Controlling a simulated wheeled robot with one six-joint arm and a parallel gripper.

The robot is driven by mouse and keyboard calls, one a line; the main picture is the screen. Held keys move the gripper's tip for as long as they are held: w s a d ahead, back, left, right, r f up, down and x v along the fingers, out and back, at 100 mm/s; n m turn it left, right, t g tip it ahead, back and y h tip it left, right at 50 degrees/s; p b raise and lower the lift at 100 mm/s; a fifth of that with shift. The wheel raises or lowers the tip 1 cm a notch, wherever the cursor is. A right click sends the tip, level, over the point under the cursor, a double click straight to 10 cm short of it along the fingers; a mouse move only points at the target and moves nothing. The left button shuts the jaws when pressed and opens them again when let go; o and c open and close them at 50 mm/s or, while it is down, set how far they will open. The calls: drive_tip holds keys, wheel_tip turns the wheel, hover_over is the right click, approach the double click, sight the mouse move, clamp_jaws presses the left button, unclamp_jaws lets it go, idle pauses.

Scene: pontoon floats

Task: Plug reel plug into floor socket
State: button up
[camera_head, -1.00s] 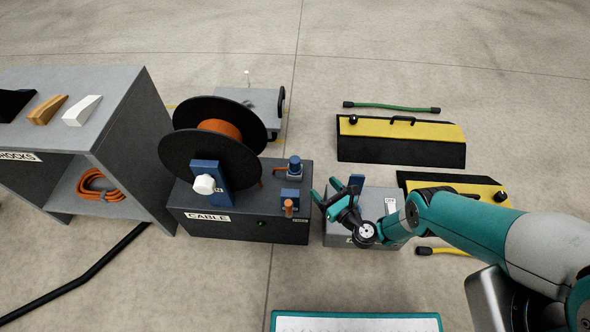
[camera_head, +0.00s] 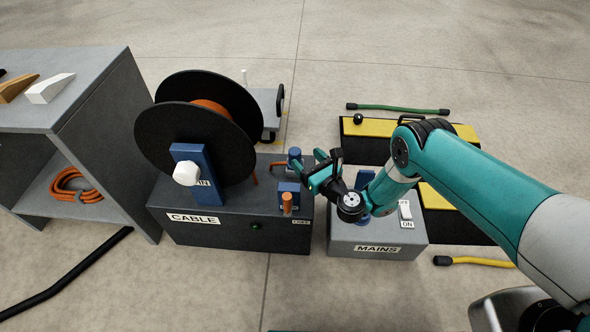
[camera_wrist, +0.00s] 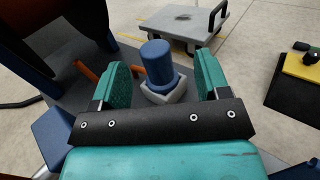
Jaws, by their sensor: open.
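A blue cylinder (camera_head: 294,157) stands upright in a pale square collar on the dark grey CABLE box (camera_head: 205,228); it looks like the reel plug. The wrist view shows this blue cylinder (camera_wrist: 157,66) ahead, between the lines of my fingers. My gripper (camera_head: 322,172) is open, just right of the cylinder in the head view; I cannot tell whether it touches. The grey MAINS box (camera_head: 345,236) stands to the right. A blue fitting (camera_head: 364,180) on it, possibly the socket, is partly hidden by my arm.
The black reel (camera_head: 178,135) with orange cable stands left on the CABLE box. A blue block with an orange handle (camera_head: 287,201) is close by the gripper. A shelf (camera_head: 92,100) stands left, a grey cart (camera_head: 268,106) behind, black-yellow ramps (camera_head: 362,150) at right.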

sight(291, 148)
drive_tip(key=shift+w+a+f+b, duration=0.5)
drive_tip(key=shift+w+b, duration=0.2)
drive_tip(key=shift+b, duration=2.7)
drive_tip(key=shift+r+b, duration=0.1)
drive_tip(key=shift+b, duration=0.55)
drive_tip(key=shift+w+a+r+b, duration=0.1)
drive_tip(key=shift+b, duration=0.35)
drive_tip(key=shift+b, duration=0.3)
drive_tip(key=shift+a+r, duration=0.1)
drive_tip(key=shift+r, duration=0.15)
drive_tip(key=shift+w+a+f+b, duration=0.2)
drive_tip(key=shift+w+a+b, duration=0.3)
drive_tip(key=shift+w+a, duration=0.15)
drive_tip(key=shift+w+a+f+b, duration=0.2)
drive_tip(key=shift+w+a+b, duration=0.35)
drive_tip(key=shift+a, duration=0.15)
drive_tip(key=shift+x, duration=0.75)
drive_tip(key=c, duration=1.1)
